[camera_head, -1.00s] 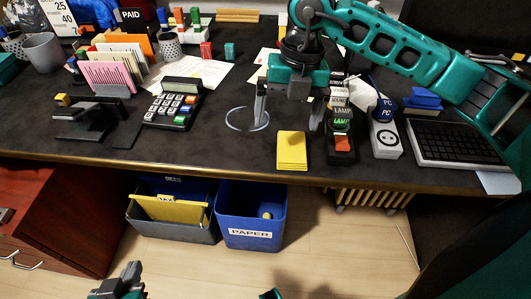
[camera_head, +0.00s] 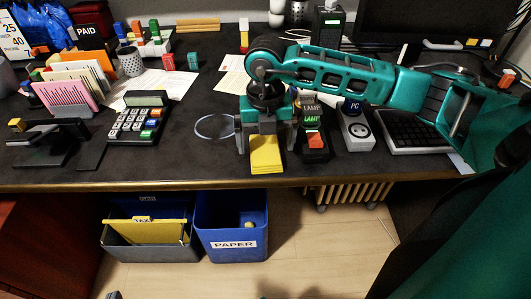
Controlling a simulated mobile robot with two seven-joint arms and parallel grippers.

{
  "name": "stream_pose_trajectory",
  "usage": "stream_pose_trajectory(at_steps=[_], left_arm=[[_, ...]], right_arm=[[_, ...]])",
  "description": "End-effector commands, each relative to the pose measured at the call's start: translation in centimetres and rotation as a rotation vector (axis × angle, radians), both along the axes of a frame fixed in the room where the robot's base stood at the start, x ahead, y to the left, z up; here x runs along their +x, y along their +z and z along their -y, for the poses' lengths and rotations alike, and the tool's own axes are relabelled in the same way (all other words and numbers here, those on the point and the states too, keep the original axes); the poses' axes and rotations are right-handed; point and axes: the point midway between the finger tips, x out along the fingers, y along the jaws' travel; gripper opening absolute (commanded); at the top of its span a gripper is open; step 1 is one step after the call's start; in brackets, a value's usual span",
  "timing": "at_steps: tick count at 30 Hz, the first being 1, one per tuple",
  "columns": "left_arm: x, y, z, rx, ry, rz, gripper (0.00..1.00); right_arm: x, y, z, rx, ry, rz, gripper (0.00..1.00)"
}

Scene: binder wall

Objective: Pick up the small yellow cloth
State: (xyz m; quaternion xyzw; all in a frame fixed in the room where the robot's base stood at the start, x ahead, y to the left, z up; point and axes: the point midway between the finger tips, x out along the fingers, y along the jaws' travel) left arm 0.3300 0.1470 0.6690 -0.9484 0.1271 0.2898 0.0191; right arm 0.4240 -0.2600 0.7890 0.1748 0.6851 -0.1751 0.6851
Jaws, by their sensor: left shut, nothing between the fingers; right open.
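The small yellow cloth (camera_head: 265,157) lies folded flat near the front edge of the dark desk. My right gripper (camera_head: 267,142) is open and points down over the cloth's far end. One finger shows at each side of the cloth, and nothing is held. The gripper body hides what lies just behind the cloth; I cannot tell the exact height of the fingertips. Only a sliver of my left gripper (camera_head: 113,295) shows at the bottom edge, shut and empty, far from the cloth.
A black device with a red switch (camera_head: 315,139) stands close right of the cloth, a white socket box (camera_head: 356,133) beyond it. A clear round ring (camera_head: 214,126) lies to the left. A calculator (camera_head: 138,123) is further left. A blue paper bin (camera_head: 232,225) stands below the desk edge.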

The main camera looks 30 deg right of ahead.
Motion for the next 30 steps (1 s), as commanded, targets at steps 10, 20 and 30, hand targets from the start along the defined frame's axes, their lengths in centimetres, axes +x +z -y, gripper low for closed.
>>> stream_pose_trajectory(at_steps=[10, 20, 30], left_arm=[[0.0, -0.6, -0.1, 0.004, -0.001, -0.001, 0.00], [-0.1, -0.6, -0.3, 0.011, -0.006, -0.001, 0.00], [0.0, -0.6, -0.3, 0.012, -0.005, -0.001, 0.00]], right_arm=[[0.0, -2.4, 0.0, 0.001, 0.001, 0.000, 1.00], [0.0, -2.3, 0.0, 0.001, 0.001, 0.000, 0.71], [0.0, -2.3, 0.0, 0.001, 0.000, 0.000, 0.44]])
